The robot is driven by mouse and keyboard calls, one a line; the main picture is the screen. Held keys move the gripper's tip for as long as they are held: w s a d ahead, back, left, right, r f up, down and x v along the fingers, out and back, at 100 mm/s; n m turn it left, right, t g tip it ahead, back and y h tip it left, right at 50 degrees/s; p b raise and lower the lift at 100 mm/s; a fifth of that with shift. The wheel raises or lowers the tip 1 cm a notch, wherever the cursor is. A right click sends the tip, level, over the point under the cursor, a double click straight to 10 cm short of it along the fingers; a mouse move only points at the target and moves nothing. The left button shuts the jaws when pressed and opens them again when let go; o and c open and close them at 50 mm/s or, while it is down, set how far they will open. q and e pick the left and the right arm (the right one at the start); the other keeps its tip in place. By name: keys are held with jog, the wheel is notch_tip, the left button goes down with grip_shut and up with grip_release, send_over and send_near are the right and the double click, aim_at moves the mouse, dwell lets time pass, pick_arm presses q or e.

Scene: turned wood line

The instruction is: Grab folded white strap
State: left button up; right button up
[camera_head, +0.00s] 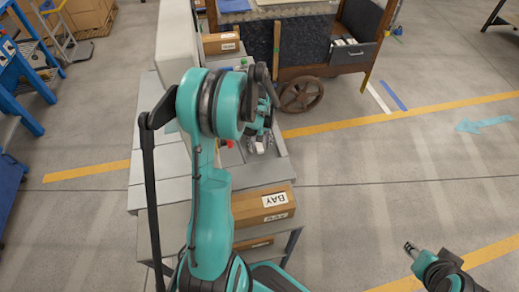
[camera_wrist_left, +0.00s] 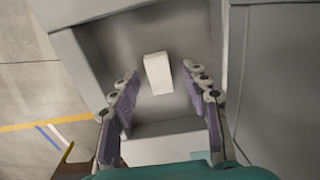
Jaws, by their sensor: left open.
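The folded white strap (camera_wrist_left: 158,73) shows in the left wrist view as a small, pale, upright-looking block. It lies in a grey recessed tray (camera_wrist_left: 118,40). My left gripper (camera_wrist_left: 162,112) is open, with one finger on each side of the picture and the strap seen between and beyond the fingertips. No contact shows. In the head view my left gripper (camera_head: 258,143) is over the grey bench, partly hidden by my own arm, and I cannot clearly pick out the strap there. My right gripper (camera_head: 411,248) is low at the right, away from the bench; its fingers are too small to judge.
A small red object (camera_head: 228,144) is beside my left gripper. A wheeled wooden cart (camera_head: 310,50) stands behind. Open floor (camera_head: 390,165) lies to the right.

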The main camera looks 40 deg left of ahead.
pick_arm(q)
jog(key=c, duration=0.9)
jog(key=shift+r, duration=0.1)
